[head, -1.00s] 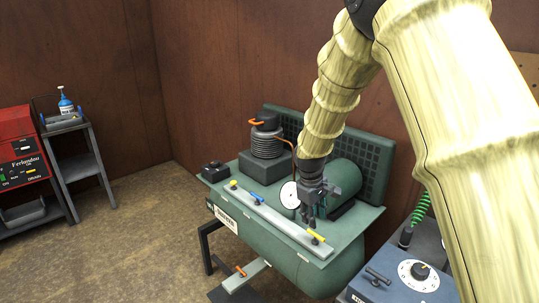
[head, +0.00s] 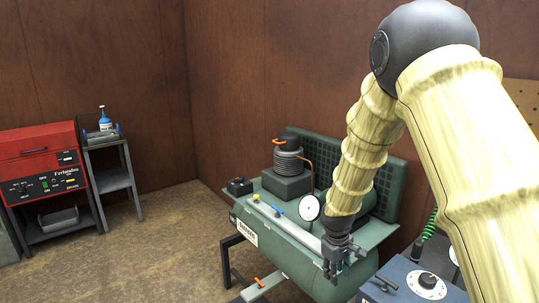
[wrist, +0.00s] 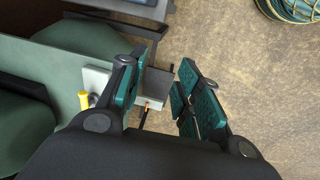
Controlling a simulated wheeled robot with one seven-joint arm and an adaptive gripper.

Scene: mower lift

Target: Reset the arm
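My gripper (head: 333,270) hangs at the front right edge of the green compressor (head: 268,222), at the lower end of my pale ribbed arm. In the wrist view my gripper (wrist: 157,95) has its two teal-padded fingers apart, with nothing held between them. A yellow-handled valve (wrist: 84,100) on the grey manifold bar (wrist: 97,78) lies just left of the left finger. Below and between the fingers are an orange-tipped pedal (wrist: 148,104) and the floor. My gripper hides the right end of the bar in the head view.
A pressure gauge (head: 309,208) stands on the compressor close to my arm. A blue-grey box with a dial (head: 428,281) is at the lower right. A red cabinet (head: 40,160) and a grey cart (head: 112,180) stand at the left. The floor between is clear.

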